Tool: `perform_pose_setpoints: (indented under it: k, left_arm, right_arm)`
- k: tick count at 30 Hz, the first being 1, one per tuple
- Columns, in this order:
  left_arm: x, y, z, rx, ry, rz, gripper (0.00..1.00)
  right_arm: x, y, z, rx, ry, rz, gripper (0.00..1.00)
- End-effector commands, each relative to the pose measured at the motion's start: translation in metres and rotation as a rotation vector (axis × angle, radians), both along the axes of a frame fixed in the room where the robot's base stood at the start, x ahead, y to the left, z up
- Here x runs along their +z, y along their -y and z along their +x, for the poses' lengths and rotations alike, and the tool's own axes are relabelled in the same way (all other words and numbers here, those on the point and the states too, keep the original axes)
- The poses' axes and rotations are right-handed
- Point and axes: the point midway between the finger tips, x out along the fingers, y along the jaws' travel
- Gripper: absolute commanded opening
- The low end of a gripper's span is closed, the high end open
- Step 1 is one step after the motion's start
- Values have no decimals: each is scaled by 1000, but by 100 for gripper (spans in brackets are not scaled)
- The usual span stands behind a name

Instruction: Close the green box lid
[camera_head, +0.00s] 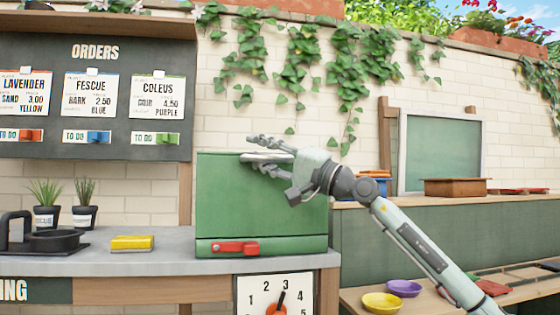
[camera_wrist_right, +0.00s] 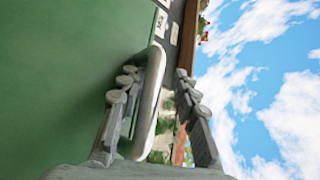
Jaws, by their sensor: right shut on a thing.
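The green box (camera_head: 290,245) sits on the grey counter, with a red latch (camera_head: 235,248) on its low front. Its green lid (camera_head: 255,200) stands upright above the base, and in the right wrist view the lid (camera_wrist_right: 60,70) fills the left side. A pale metal handle (camera_wrist_right: 150,100) runs along the lid's edge; it also shows at the lid's top in the head view (camera_head: 262,157). My right gripper (camera_head: 262,154) is at the lid's top edge, its fingers on either side of the handle and shut on it. My left gripper is not in view.
A numbered dial (camera_head: 275,297) is below the counter. Yellow (camera_head: 382,302) and purple (camera_head: 403,288) bowls stand on a lower shelf at right.

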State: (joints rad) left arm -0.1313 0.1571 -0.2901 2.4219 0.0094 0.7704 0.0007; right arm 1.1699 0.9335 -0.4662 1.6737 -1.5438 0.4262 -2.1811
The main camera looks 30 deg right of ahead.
Motion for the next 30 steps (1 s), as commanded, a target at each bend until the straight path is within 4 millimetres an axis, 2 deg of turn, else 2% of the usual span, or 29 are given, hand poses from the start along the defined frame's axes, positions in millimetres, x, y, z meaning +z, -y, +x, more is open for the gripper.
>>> perform_pose_setpoints:
  k: [2,6,13,21,30]
  left_arm:
    - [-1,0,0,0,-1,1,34]
    - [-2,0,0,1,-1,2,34]
    - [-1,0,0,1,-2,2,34]
    - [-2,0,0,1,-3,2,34]
    - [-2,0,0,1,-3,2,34]
  right_arm:
    - [-7,0,-16,15,-3,-9,23]
    - [-18,21,-38,9,-4,-8,23]
    - [-32,46,-68,4,-2,-4,23]
    - [-39,59,-82,2,-1,-2,23]
    - [-39,60,-84,2,-1,-3,23]
